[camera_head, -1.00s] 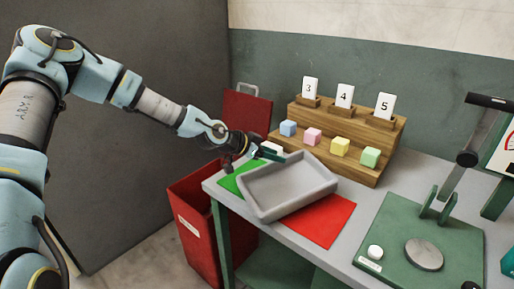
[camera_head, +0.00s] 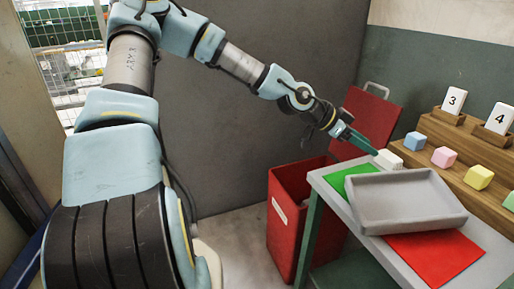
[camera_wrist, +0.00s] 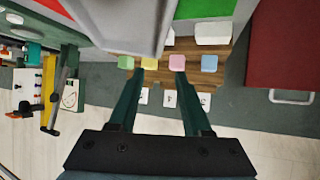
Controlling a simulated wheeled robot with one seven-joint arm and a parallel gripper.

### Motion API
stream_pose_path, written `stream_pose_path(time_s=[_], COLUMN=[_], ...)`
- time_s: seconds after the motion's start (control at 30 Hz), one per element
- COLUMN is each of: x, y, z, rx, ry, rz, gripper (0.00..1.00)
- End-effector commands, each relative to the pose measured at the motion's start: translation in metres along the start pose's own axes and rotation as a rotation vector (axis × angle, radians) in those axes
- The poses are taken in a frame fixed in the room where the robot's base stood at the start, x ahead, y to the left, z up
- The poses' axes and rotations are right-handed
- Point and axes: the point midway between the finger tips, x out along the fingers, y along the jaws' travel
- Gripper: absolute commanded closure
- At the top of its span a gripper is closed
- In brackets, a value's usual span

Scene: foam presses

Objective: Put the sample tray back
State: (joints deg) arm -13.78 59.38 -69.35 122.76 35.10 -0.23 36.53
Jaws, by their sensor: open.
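The sample tray (camera_head: 408,203) is a shallow, empty light-grey tray on the table. It lies partly over a green mat (camera_head: 345,181) and partly over a red mat (camera_head: 440,259). In the wrist view the tray (camera_wrist: 118,22) shows at the top, left of centre. My gripper (camera_head: 374,151) is behind the tray's far left corner, next to a white block (camera_head: 389,159), and it is not on the tray. In the wrist view its two green fingers (camera_wrist: 158,72) stand apart with nothing held between them. Any contact with the white block cannot be told.
A wooden stepped rack (camera_head: 447,133) holds numbered cards and blue, pink, yellow and green cubes behind the tray. A red bin (camera_head: 289,222) with a raised lid stands left of the table (camera_head: 331,204).

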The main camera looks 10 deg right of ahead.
Motion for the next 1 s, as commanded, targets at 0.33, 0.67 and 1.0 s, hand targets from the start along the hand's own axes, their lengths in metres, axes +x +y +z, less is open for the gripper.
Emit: stream_pose_path(time_s=[0.33,0.67,1.0], x=[-0.055,-0.250,-0.347], y=[0.013,0.030,0.074], z=[0.131,0.218,0.216], rx=[-0.270,-0.897,-1.357], ry=[-0.450,-0.800,-0.682], rz=[-0.085,-0.572,-0.885], gripper=[0.51,0.51,0.51])
